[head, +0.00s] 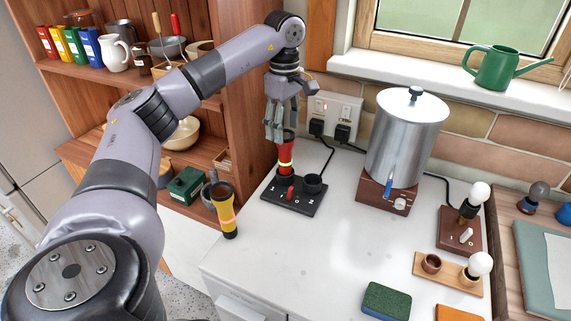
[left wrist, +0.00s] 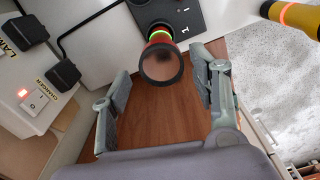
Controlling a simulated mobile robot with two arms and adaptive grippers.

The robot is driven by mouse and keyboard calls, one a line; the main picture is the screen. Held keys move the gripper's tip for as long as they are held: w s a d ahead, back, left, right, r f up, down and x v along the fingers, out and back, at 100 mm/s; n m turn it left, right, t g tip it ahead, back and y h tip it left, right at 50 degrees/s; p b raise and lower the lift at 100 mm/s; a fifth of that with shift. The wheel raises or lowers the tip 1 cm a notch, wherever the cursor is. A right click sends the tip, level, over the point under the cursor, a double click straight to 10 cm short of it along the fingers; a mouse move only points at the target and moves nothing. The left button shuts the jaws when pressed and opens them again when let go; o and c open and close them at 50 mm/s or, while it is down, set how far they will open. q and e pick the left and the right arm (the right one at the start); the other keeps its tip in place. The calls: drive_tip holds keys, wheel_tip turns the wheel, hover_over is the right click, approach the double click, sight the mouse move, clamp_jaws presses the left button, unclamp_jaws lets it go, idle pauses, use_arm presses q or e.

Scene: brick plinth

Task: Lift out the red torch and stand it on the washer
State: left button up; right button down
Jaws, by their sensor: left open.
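The red torch (head: 286,158) stands upright in one socket of a black dock (head: 292,205), with a glowing yellow-green ring near its base. In the left wrist view its dark lens end (left wrist: 160,64) faces me. My left gripper (head: 275,136) is open and points down at the torch's top. In the left wrist view the gripper's (left wrist: 163,82) two fingers are spread on either side of the torch, with gaps. The white washer top (head: 255,262) with a drawer front below is at the front. My right gripper is not in view.
A yellow torch (head: 225,212) stands at the left edge of the white top. The dock's other socket (head: 312,183) looks empty. A steel urn (head: 405,135) stands right of the dock; cables run behind. A green sponge (head: 386,301) lies at the front right. The front middle is clear.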

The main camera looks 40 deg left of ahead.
sight(285, 149)
use_arm(q)
drive_tip(key=shift+s+d+f, duration=0.1)
drive_tip(key=shift+f, duration=0.85)
wheel_tip(285, 149, down, 5)
drive_tip(key=shift+d+p, duration=0.1)
drive_tip(key=shift+p, duration=0.4)
drive_tip(key=shift+c, duration=0.2)
drive_tip(key=c, duration=1.2)
drive_tip(key=shift+c, duration=0.3)
drive_tip(key=shift+r, duration=0.15)
